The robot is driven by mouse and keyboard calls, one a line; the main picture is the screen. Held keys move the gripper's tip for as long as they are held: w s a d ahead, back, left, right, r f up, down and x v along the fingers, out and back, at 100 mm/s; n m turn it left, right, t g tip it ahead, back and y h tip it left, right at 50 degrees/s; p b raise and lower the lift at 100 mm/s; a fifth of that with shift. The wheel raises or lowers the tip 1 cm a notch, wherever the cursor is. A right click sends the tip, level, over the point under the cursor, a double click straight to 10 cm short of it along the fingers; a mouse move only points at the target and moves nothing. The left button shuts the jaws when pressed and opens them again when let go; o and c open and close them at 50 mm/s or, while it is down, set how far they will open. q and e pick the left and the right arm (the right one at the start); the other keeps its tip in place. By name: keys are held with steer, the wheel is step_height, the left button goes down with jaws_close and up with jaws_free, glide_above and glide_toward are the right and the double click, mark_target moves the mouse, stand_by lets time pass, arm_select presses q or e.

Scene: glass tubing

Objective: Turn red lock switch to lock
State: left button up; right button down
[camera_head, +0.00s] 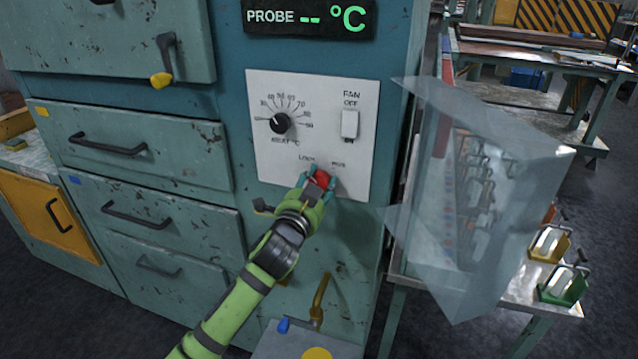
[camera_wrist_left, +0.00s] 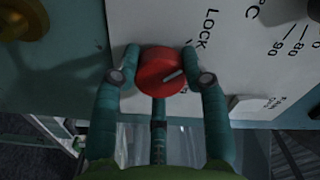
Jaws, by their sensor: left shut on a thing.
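The red lock switch (camera_head: 321,179) is a round knob low on the white control panel (camera_head: 358,94), below the dial and between the LOCK label on the left and another label on the right. My left gripper (camera_head: 319,184) is shut on it, hiding part of it in the head view. The word LOCK shows above right of the knob there. The line does not clearly point at that word. My right gripper is not in view.
The panel also holds a black dial (camera_head: 280,123) and a white fan switch (camera_head: 350,124). A clear tilted guard (camera_head: 480,170) stands right of the cabinet. Drawers with handles (camera_head: 105,146) are on the left. A brass tap-like part (camera_head: 319,300) is below.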

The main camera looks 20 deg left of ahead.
arm_select(q)
steer(key=shift+a+f, duration=0.1)
steer(key=shift+a, duration=0.05)
steer(key=o, duration=1)
steer(key=shift+o, duration=0.8)
steer(key=shift+a, duration=0.1)
steer(key=shift+s, duration=0.4)
steer(key=s, duration=1.1)
steer(key=shift+a, duration=0.2)
steer(key=shift+s, duration=0.1)
